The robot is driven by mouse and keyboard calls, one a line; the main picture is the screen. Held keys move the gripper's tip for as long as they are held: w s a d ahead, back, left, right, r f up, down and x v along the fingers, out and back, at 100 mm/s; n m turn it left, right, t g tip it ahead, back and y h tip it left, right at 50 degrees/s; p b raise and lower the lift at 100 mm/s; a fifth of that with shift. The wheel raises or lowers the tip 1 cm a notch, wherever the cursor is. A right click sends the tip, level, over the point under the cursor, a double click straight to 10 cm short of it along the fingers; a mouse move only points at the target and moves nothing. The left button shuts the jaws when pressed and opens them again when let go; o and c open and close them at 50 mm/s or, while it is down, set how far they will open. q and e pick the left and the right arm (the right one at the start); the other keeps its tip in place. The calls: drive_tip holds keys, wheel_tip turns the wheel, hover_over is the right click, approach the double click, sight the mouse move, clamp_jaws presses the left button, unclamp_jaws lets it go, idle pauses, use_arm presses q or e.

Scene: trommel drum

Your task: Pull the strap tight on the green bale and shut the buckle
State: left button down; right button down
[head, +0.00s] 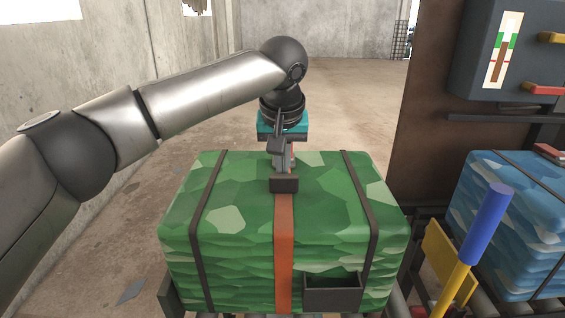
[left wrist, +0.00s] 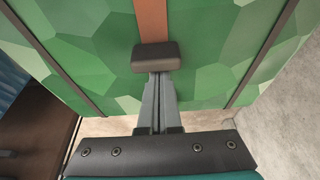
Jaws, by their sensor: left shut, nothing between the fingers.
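The green bale (head: 235,221) stands in front of me with two dark bands around it. The orange strap (head: 284,250) runs down the middle of its front and over its top; it also shows in the left wrist view (left wrist: 152,20). A dark block, seemingly the buckle (head: 284,184), sits on the strap at the top of the bale. My left gripper (head: 284,168) points down just behind this block, fingers together and empty. In the left wrist view the fingertips (left wrist: 158,76) are at the block (left wrist: 156,56); I cannot tell whether they touch it. My right gripper is out of view.
A dark open-topped box (head: 332,291) is at the bale's lower front right. To the right are a blue bale (head: 515,230), a yellow lever with a blue grip (head: 487,223), and a grey cabinet (head: 508,60) with a gauge. Bare floor lies behind.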

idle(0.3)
use_arm(q)
drive_tip(key=shift+s+f, duration=0.15)
drive_tip(key=shift+s, duration=3.15)
